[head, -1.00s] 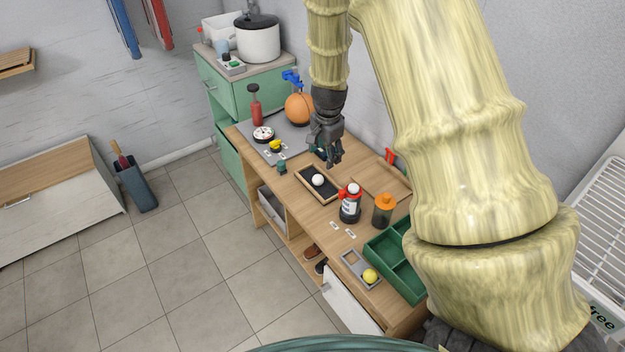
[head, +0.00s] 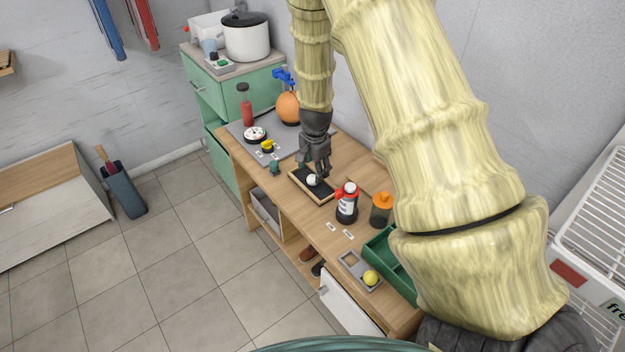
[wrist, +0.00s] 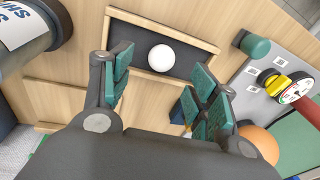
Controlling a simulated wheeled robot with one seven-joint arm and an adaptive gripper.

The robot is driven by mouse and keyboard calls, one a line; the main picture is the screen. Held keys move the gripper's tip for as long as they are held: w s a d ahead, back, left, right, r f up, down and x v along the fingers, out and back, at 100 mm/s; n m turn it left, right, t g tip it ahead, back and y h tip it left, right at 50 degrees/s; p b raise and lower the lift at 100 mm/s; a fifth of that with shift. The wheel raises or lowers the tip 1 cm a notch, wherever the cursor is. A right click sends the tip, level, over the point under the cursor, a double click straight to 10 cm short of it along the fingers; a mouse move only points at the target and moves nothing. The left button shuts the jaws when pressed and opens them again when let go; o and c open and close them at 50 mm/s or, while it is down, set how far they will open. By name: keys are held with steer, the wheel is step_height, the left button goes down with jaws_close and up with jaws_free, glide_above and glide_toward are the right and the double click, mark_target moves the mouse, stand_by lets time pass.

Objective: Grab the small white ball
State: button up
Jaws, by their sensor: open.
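The small white ball (head: 313,180) rests in a shallow wooden tray with a dark inside (head: 328,196) on the wooden bench. In the wrist view the ball (wrist: 161,58) lies on the dark floor of the tray (wrist: 205,42), ahead of the fingers and between their lines. My gripper (head: 318,172) is just above the tray, pointing down, and partly covers the ball in the head view. In the wrist view my gripper (wrist: 162,90) is open, with green finger pads on both sides and nothing between them. I cannot tell the exact height gap to the ball.
A green divided box (head: 398,262) and a yellow ball (head: 370,278) are nearer the front.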

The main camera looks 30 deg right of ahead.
mark_target(313, 176)
steer(key=shift+w+d+f+p, duration=0.15)
steer(key=shift+f+p, duration=0.15)
steer(key=shift+f, duration=0.55)
steer(key=shift+w+f+p, duration=0.2)
steer(key=shift+f+p, duration=0.05)
steer(key=shift+f, duration=0.6)
steer(key=shift+w+d+f+p, duration=0.15)
steer(key=shift+f+p, duration=0.15)
steer(key=shift+f, duration=0.55)
steer(key=shift+a, duration=0.1)
steer(key=c, duration=1)
